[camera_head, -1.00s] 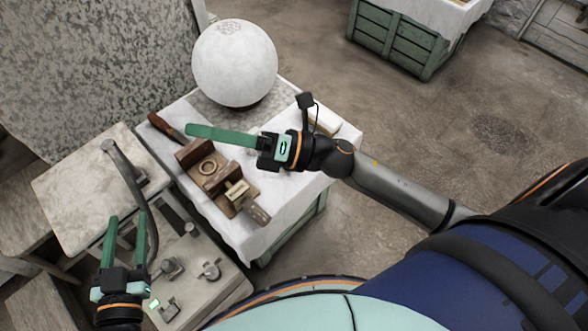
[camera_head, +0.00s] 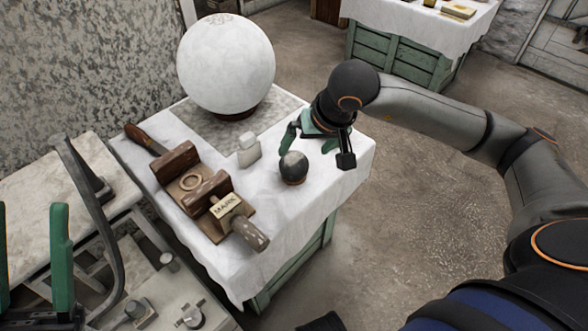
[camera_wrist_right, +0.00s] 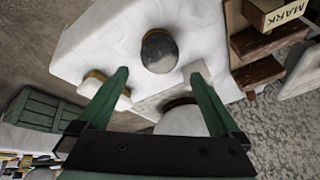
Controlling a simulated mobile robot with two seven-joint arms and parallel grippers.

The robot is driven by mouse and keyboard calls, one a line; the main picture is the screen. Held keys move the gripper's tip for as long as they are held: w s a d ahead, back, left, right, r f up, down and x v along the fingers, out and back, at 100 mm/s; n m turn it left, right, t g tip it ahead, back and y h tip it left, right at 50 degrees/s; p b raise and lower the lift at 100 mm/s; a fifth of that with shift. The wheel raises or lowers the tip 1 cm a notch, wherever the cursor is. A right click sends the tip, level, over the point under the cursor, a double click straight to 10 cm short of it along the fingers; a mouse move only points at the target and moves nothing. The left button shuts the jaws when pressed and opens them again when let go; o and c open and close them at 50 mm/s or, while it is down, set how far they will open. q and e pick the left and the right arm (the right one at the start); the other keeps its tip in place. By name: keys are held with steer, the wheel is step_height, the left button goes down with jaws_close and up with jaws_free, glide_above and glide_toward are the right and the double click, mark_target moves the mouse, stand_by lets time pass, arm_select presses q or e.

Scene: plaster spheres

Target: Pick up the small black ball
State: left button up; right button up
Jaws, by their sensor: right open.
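The small black ball (camera_head: 293,167) sits on the white-cloth table, near its right side in the head view. It looks dark with a paler patch. My right gripper (camera_head: 306,150) is open and empty, just behind the ball, pointing down toward the table. In the right wrist view the ball (camera_wrist_right: 159,52) appears beyond and between the two green fingertips (camera_wrist_right: 159,71), apart from both. My left gripper (camera_head: 32,207) is at the left edge of the head view, its two green fingers apart and empty, partly cut off.
A large white sphere (camera_head: 226,65) stands at the back of the table. A small white object (camera_head: 248,150) is left of the ball. A wooden jig (camera_head: 205,195) with a "MARK" label and a brown-handled tool (camera_head: 145,139) lie further left. Bare cloth lies in front of the ball.

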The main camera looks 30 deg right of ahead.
mark_target(298, 160)
steer(key=x, duration=0.3)
steer(key=shift+w+a+f+b, duration=0.1)
steer(key=shift+f+b, duration=0.2)
steer(key=shift+b, duration=0.05)
steer(key=b+x, duration=0.1)
steer(key=x, duration=0.3)
steer(key=shift+f+b, duration=0.25)
steer(key=shift+b, duration=0.1)
steer(key=shift+w+f, duration=0.1)
steer(key=shift+f, duration=0.3)
steer(key=c, duration=1.6)
arm_select(q)
step_height(298, 160, down, 3)
steer(key=shift+w+d+n, duration=0.1)
steer(key=shift+d+n, duration=0.05)
steer(key=shift+n, duration=0.25)
arm_select(e)
steer(key=shift+r, duration=0.1)
